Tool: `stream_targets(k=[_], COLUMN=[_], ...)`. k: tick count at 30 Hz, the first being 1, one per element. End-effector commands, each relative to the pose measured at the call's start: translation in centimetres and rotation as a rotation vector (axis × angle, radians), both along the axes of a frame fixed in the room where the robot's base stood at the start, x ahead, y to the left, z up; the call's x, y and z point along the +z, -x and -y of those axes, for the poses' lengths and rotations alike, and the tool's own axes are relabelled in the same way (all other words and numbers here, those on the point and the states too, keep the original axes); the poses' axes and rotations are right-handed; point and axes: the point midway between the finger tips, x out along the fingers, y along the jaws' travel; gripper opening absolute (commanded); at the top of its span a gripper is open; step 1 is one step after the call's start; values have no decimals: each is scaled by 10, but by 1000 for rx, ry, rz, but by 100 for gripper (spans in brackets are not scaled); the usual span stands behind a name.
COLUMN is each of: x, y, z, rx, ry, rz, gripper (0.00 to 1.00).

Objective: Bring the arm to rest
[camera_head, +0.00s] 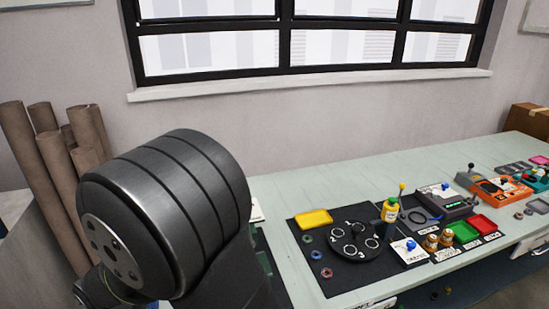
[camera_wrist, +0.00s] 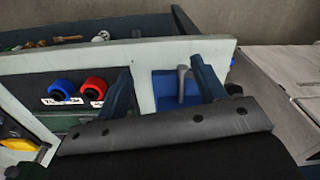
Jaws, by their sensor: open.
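My arm fills the left of the head view as a thick dark grey joint; the gripper is hidden there. In the wrist view my gripper (camera_wrist: 160,80) shows two dark blue fingers set wide apart. Nothing is held between them. Beyond the fingers lie the edge of a pale table (camera_wrist: 150,55) and a blue pad with a grey upright piece (camera_wrist: 183,82). A blue ring-shaped part (camera_wrist: 62,90) and a red one (camera_wrist: 95,87) sit to the left of the left finger.
In the head view the table (camera_head: 330,190) carries a black mat with a round numbered turntable (camera_head: 354,241), a yellow tray (camera_head: 314,219), a yellow bottle (camera_head: 390,210), green and red trays (camera_head: 464,232) and orange devices (camera_head: 487,187). Brown tubes (camera_head: 60,150) stand at left. A window is behind.

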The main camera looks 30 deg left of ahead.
Motion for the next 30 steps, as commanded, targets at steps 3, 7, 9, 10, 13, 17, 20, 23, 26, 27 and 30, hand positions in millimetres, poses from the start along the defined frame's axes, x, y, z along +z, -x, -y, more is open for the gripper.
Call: stream_targets(k=[3, 7, 9, 10, 13, 17, 20, 23, 26, 27, 30], x=[-2, -3, -3, -3, -3, -3, -3, -3, -2, -2, -3], y=[10, -11, -21, -25, -40, -58, -71, -81, -88, -90, -93], z=[3, -18, -28, -32, -47, -65, -78, -88, -95, -98, -100], rx=[21, 17, 17, 18, 18, 18, 19, 19, 20, 20, 21], ry=[0, 0, 0, 0, 0, 0, 0, 1, 0, 0, 1], rz=[0, 0, 0, 0, 0, 0, 0, -1, 0, 0, 0], gripper=[64, 64, 64, 64, 64, 64, 64, 64, 64, 64, 64])
